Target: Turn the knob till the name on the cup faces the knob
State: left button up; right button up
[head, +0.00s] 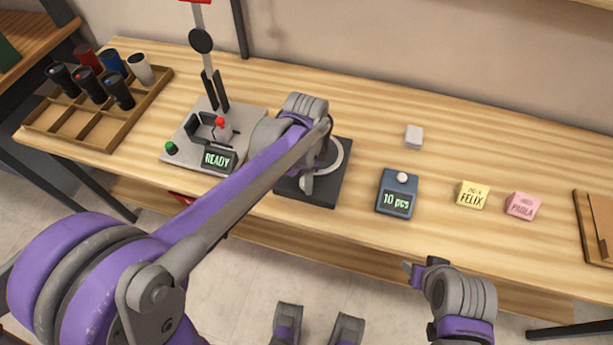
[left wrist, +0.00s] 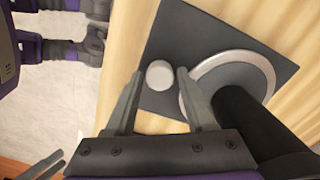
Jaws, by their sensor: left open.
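The turntable is a dark square plate (head: 338,190) with a pale round disc, partly hidden by my left arm in the head view. In the left wrist view the plate (left wrist: 190,35) carries a small light-grey knob (left wrist: 159,75) and the ring-edged disc (left wrist: 262,66). A black cup (left wrist: 245,118) stands on the disc; no name shows on its visible side. My left gripper (left wrist: 158,88) is open, its fingers on either side of the knob's near edge; I cannot tell whether they touch it. My right gripper (head: 424,268) is open and empty in front of the table.
The laser marker (head: 190,140) with a READY screen stands left of the turntable. A wooden tray (head: 75,140) of cups is far left. A blue counter (head: 397,190) reading "10 pcs", yellow FELIX (head: 472,195) and pink PAULA (head: 522,206) blocks are to the right.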

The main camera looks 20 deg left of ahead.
pick_arm(q)
grip_shut()
jog(key=shift+n, duration=0.4)
jog(key=n, duration=0.5)
jog(key=shift+a+n, duration=0.1)
jog(key=shift+n, duration=0.2)
jog(key=n, duration=0.3)
jog(key=shift+n, duration=2)
jog(key=shift+p, duration=0.3)
